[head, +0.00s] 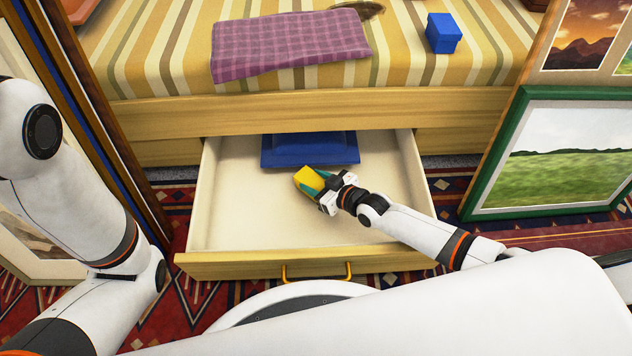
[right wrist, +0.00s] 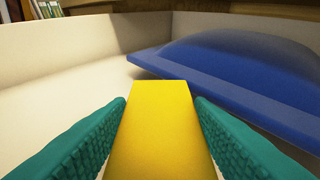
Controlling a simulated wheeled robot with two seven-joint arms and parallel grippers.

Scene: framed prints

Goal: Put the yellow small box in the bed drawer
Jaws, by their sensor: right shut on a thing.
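The yellow small box (head: 308,180) is between the fingers of my right gripper (head: 313,182), which is shut on it. In the right wrist view the yellow box (right wrist: 160,130) shows between the two teal finger pads. The bed drawer (head: 240,210) is pulled open under the bed, with a pale interior. The gripper and box are over the inside of the drawer, near its middle; whether the box touches the drawer floor I cannot tell. My left arm shows at the left of the head view, but its gripper is out of view.
A blue object (head: 300,150) lies at the back of the drawer, just beyond the yellow box. The drawer's left part is clear. The bed (head: 160,50) bears a purple cloth (head: 285,42) and a blue box (head: 443,33). A green-framed print (head: 560,150) leans at the right.

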